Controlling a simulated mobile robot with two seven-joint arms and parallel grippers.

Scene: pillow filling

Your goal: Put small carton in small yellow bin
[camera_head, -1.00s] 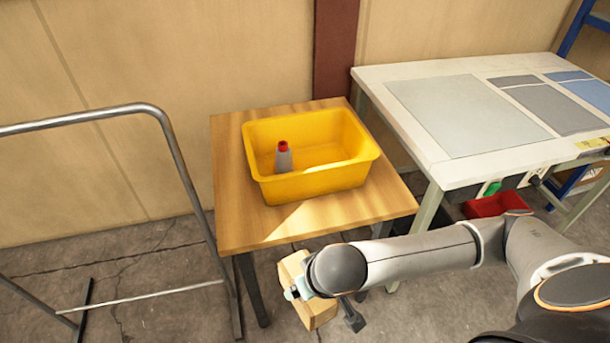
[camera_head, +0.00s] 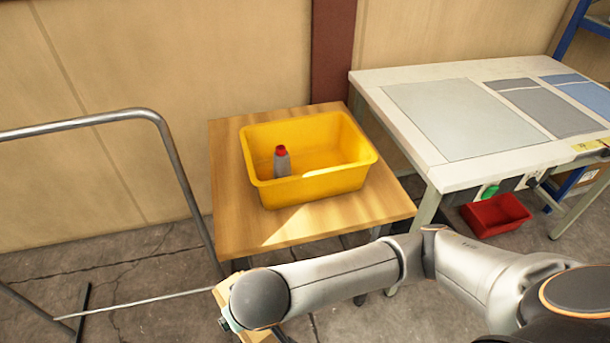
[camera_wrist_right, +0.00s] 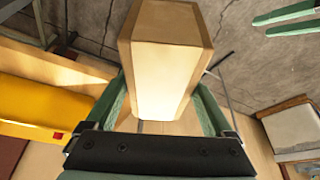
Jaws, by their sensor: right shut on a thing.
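The small carton (camera_wrist_right: 168,70) is a tan box held between the green fingers of my right gripper (camera_wrist_right: 165,105) in the right wrist view. In the head view only a bit of the carton (camera_head: 252,337) shows at the bottom, mostly hidden by my right arm. The small yellow bin (camera_head: 312,188) stands on a wooden table, and a grey bottle with a red cap (camera_head: 282,162) stands upright inside it. The carton is in front of the table, apart from the bin. The bin also shows at the left of the right wrist view (camera_wrist_right: 40,105).
The wooden table (camera_head: 230,215) has bare top around the bin. A metal rail frame (camera_head: 178,160) stands to its left. A white workbench (camera_head: 400,85) with grey mats stands to its right, with a red bin (camera_head: 495,214) below.

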